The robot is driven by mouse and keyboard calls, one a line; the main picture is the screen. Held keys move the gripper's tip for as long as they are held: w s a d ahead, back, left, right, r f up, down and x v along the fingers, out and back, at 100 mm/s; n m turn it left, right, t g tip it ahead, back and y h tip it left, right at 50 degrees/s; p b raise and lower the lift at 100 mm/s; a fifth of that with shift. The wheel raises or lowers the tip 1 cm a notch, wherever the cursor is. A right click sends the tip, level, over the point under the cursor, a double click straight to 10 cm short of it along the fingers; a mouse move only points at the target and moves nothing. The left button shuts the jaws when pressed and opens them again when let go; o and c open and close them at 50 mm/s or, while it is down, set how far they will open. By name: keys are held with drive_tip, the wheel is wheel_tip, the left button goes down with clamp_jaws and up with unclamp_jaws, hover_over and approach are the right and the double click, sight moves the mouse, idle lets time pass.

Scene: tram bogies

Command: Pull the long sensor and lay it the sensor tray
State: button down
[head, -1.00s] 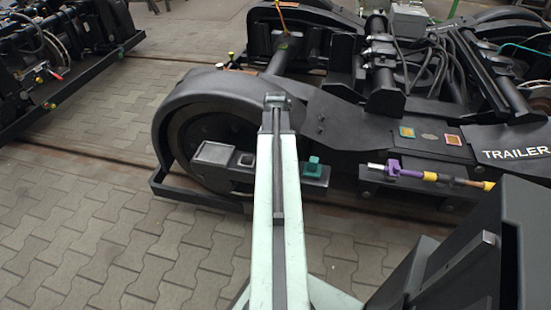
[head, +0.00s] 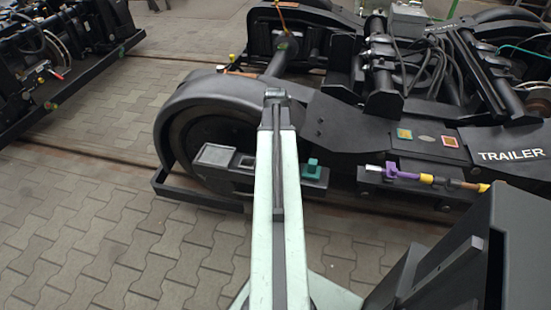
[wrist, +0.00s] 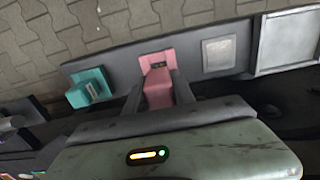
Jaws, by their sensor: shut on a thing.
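In the wrist view my gripper (wrist: 160,90) is shut on a pink block-shaped sensor (wrist: 158,74), one finger on each side. The sensor is at the dark shelf (wrist: 115,62); I cannot tell whether it is seated in it. A teal sensor (wrist: 90,88) stands to its left; it also shows in the head view (head: 314,169). A light-grey tray (wrist: 287,40) with a raised rim is at the right end of the shelf, also in the head view (head: 213,155). My arm hides the gripper and pink sensor in the head view.
A grey square (wrist: 219,55) lies between the pink sensor and the tray. The black bogie wheel (head: 205,95) is behind the shelf. A purple and yellow rod (head: 420,177) is to the right. Paved floor (head: 90,220) is open at left.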

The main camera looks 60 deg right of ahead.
drive_tip(key=shift+r+p, duration=1.3)
drive_tip(key=shift+r, duration=0.15)
